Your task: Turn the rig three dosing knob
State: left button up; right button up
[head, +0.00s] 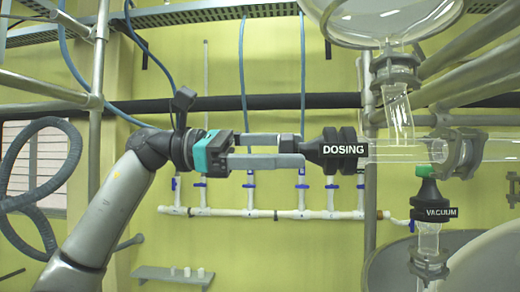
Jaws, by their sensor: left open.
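The black dosing knob (350,138), with a white-lettered DOSING label, sits at the left end of a horizontal glass tube in the middle of the head view. My left gripper (294,150) comes in from the left, level with the knob. Its two grey fingers are apart, one above the other, and point right. Their tips reach the knob's narrow left end; whether they touch it I cannot tell. No rig number shows. My right gripper is not in view.
A black VACUUM valve (429,200) with a green cap stands below the glass tube at right. A round glass vessel (380,18) hangs above. Metal frame pipes (470,75) cross at upper right. White piping (270,213) with blue taps runs along the wall behind.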

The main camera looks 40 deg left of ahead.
pick_arm(q)
jog(key=b+v, duration=0.3)
jog(key=v, duration=1.2)
jog(key=shift+s, duration=0.15)
